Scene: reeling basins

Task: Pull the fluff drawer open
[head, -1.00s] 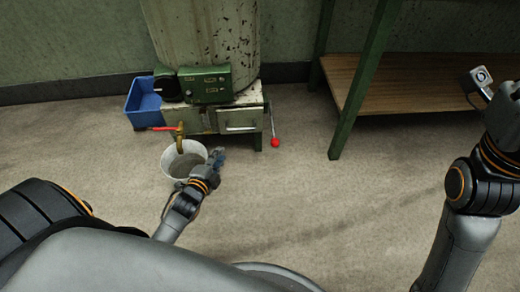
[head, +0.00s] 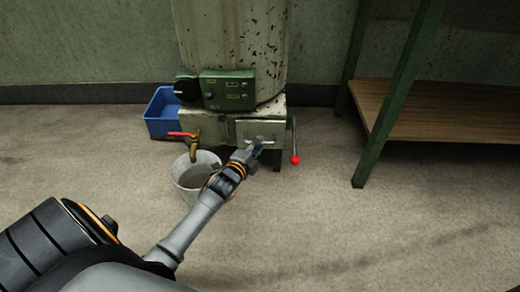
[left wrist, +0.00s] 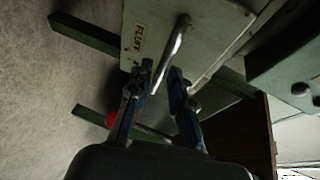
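The fluff drawer (head: 246,130) is a pale metal front low on the machine, and it looks shut. Its bar handle (head: 268,140) is partly hidden by my left gripper (head: 257,147), which is at the drawer front. In the left wrist view the drawer front (left wrist: 205,42) carries a FLUFF label, and the bright handle (left wrist: 177,38) runs down toward the space between the fingers. The left gripper (left wrist: 161,76) is open there, with a finger on either side of the handle's line. I cannot tell whether it touches the handle. My right gripper is out of view.
A red-knobbed lever (head: 295,158) hangs just right of the drawer. A bucket (head: 185,177) stands under the red-handled tap (head: 194,146), close to my left arm. A blue bin (head: 160,112) is at left. A green-legged wooden shelf (head: 440,125) stands right.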

